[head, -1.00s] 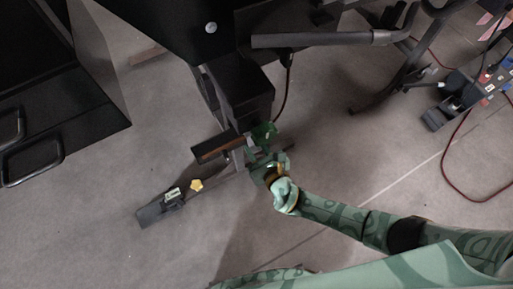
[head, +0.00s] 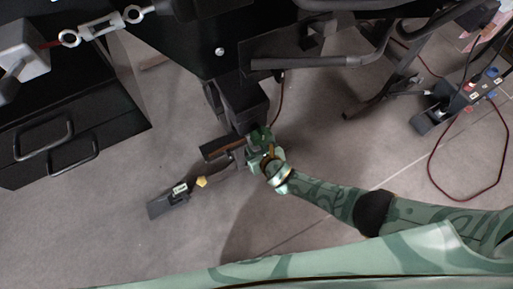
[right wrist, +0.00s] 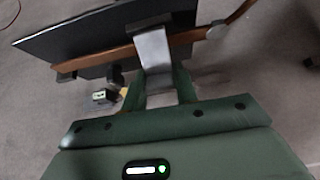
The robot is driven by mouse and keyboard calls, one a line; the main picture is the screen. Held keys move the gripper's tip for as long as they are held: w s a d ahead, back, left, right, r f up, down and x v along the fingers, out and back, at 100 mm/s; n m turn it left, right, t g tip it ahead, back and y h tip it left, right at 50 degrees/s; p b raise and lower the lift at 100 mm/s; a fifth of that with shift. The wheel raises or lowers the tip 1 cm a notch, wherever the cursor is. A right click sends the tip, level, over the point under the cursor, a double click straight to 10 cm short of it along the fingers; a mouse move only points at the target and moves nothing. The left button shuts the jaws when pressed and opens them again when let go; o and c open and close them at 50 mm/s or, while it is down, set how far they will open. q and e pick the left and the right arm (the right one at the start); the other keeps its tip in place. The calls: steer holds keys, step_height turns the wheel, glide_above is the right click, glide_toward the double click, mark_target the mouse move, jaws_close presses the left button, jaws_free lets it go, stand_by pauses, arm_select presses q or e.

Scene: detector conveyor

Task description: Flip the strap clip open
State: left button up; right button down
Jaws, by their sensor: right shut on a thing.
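The strap clip (right wrist: 152,48) is a grey metal plate in the right wrist view, lying across a brown strap (right wrist: 105,57) on a dark panel (right wrist: 75,40). My right gripper (right wrist: 158,80) is shut on the clip, with one green finger at each side of its lower end. In the head view my right gripper (head: 257,138) is beside a dark upright post (head: 243,103). There its own green parts hide the clip. How far the clip is tilted open I cannot tell. My left gripper is not in view.
A dark foot piece (head: 167,201) with a small yellow part (head: 201,182) lies low at left. Black drawers with handles (head: 47,136) stand at far left. Metal tubes (head: 350,58) and a red cable (head: 432,160) are at right. Grey floor is open in front.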

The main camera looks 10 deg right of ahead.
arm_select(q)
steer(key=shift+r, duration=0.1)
arm_select(e)
steer(key=shift+d, duration=0.1)
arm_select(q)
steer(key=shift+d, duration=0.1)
arm_select(e)
steer(key=c, duration=1.1)
jaws_free()
steer(key=shift+s+r, duration=0.15)
steer(key=shift+r, duration=0.05)
arm_select(q)
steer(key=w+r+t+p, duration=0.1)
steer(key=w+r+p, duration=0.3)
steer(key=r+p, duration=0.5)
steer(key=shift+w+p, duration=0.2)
steer(key=shift+p, duration=0.55)
arm_select(e)
steer(key=v, duration=1.6)
